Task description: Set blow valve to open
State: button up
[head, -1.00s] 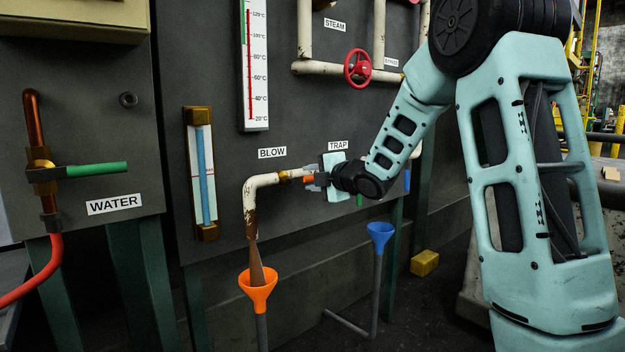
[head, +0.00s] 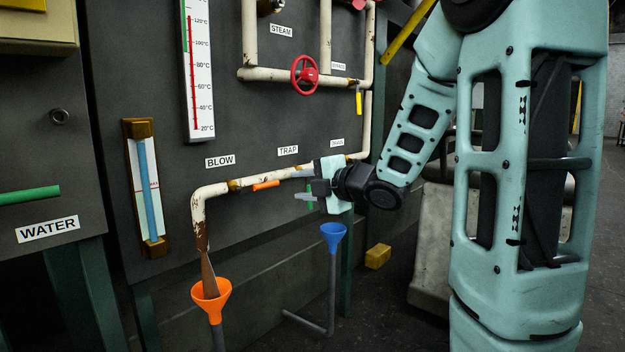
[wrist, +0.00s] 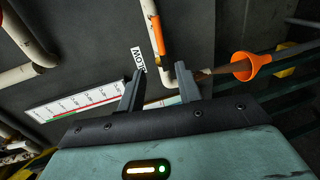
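The blow valve's orange handle (head: 266,185) lies roughly along the cream, rust-stained pipe (head: 212,190), right of the BLOW label (head: 220,161). It also shows in the wrist view (wrist: 157,38), beside the pipe. A brown stream or streak (head: 207,270) runs from the pipe's lower end into the orange funnel (head: 211,298). My gripper (head: 302,185) is right of the orange handle, apart from it, in front of the pipe under the TRAP label. In the wrist view its fingers (wrist: 159,73) are spread with nothing held between them.
A green handle (head: 309,197) is partly hidden behind my gripper. A blue funnel (head: 332,236) stands below it. A red wheel (head: 304,75) sits on the pipes above. A sight glass (head: 147,190) and thermometer (head: 200,70) are on the panel left.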

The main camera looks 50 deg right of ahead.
jog(key=shift+s+r, duration=0.25)
jog(key=shift+s, duration=1)
jog(key=s+a+f+m+g, duration=0.1)
jog(key=a+f+m+g, duration=0.4)
jog(key=a, duration=0.7)
jog(key=a+f+m+g, duration=0.3)
jog(key=a+f, duration=0.4)
jog(key=a, duration=0.4)
jog(key=s+a+f+m+g, duration=0.1)
jog(key=s+a+f+g, duration=0.2)
jog(key=s, duration=0.4)
jog(key=s+a+m+g, duration=0.1)
jog(key=s+a+g, duration=0.1)
jog(key=s+a, duration=0.4)
jog(key=s+a+f+m+g, duration=0.1)
jog(key=s+a+f+g, duration=0.2)
jog(key=s, duration=0.5)
notch_tip(320, 180, up, 33)
jog(key=p, duration=3.1)
jog(key=shift+w+a+f, duration=0.15)
jog(key=shift+a+f, duration=0.05)
jog(key=shift+a, duration=0.05)
